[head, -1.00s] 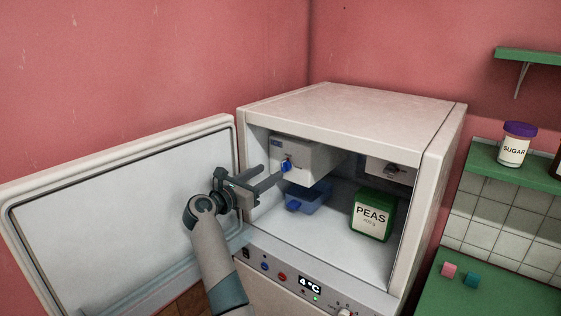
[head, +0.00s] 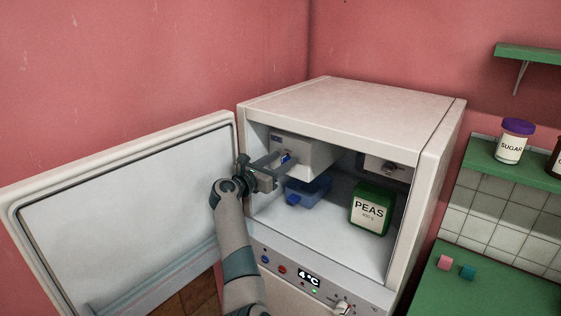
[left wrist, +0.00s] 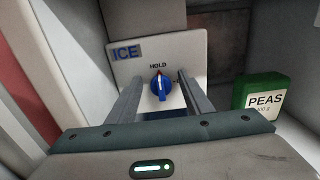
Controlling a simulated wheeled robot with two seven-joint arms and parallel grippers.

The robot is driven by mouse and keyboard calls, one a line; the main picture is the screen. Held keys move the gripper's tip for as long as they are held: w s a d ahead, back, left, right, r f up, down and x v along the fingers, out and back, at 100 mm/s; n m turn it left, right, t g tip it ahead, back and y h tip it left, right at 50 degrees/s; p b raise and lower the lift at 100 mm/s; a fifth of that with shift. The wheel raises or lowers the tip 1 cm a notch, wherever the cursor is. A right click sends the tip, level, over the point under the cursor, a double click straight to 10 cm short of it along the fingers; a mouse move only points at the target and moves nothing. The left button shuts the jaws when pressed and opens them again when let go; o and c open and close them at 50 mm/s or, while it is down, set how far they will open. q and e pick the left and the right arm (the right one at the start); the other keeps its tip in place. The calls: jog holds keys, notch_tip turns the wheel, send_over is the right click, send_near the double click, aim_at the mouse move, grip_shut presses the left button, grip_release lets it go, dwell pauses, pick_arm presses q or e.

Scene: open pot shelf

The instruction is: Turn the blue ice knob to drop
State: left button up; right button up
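The blue ice knob (left wrist: 160,86) sits on the pale front of the ice box (left wrist: 200,48), below the word HOLD, with its pointer upright. In the head view the knob (head: 286,157) is partly hidden by my left gripper (head: 274,162). In the left wrist view the left gripper (left wrist: 158,98) is open, one finger on each side of the knob, with gaps visible. I cannot tell whether the fingertips reach as deep as the knob. A blue tray (head: 307,190) is below the ice box. My right gripper is not in view.
A green PEAS box (head: 371,208) stands on the compartment floor to the right. The open freezer door (head: 125,220) is at the left. The compartment's side wall is close to my left gripper.

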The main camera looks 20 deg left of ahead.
pick_arm(q)
jog(key=c, duration=0.9)
